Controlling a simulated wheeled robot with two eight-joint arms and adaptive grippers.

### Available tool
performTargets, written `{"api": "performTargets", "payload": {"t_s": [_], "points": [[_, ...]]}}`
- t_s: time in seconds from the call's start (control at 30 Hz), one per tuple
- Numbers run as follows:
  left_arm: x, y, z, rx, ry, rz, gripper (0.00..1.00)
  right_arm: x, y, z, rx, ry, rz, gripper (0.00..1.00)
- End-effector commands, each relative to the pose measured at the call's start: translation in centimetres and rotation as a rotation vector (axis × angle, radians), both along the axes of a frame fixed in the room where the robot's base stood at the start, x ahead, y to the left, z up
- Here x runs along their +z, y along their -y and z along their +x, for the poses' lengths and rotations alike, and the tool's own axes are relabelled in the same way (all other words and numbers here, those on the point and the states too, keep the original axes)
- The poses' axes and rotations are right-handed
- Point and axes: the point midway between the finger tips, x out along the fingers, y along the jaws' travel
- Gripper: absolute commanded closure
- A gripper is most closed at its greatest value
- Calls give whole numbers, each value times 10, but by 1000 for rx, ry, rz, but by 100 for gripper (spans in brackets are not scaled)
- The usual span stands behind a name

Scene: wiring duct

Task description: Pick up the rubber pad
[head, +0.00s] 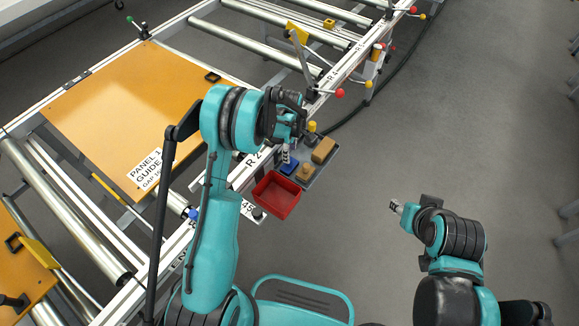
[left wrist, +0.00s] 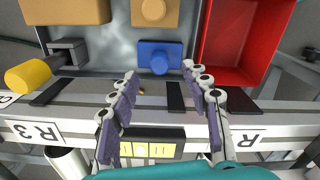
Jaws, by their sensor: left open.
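My left gripper (head: 290,138) is above the rail near the small parts tray. In the left wrist view its two fingers (left wrist: 160,72) are apart with nothing held between them. A blue block with a round knob (left wrist: 160,57) lies in the grey tray just beyond the fingertips; it also shows in the head view (head: 289,167). A tan block with a knob (left wrist: 154,12) and a plain brown block (left wrist: 66,11) lie farther in. I cannot tell for certain which piece is the rubber pad. My right gripper (head: 397,206) is apart from the tray, too small to read.
A red bin (head: 276,195) adjoins the grey tray (head: 318,166). A yellow cylinder (left wrist: 30,76) on a dark bracket stands at the tray's left in the wrist view. The white rail (left wrist: 70,130) runs under the fingers. An orange panel (head: 130,100) lies on the rollers. Floor at right is clear.

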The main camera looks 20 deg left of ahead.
Motion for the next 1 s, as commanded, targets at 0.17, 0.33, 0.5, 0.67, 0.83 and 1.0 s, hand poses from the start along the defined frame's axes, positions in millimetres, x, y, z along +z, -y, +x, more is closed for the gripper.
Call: {"api": "performTargets", "payload": {"t_s": [0.17,0.33,0.5,0.67,0.83,1.0], "points": [[-33,-2,1,0,0,0,53,-18,0,0,0,0,0,60],[-38,-2,0,-1,1,0,53,-19,0,0,0,0,0,60],[-37,-1,0,-1,1,0,66,-18,0,0,0,0,0,60],[-37,-1,0,-1,1,0,100,-18,0,0,0,0,0,60],[-37,-1,0,-1,1,0,100,-18,0,0,0,0,0,60],[-32,-1,0,-1,1,0,100,-16,0,0,0,0,0,60]]}}
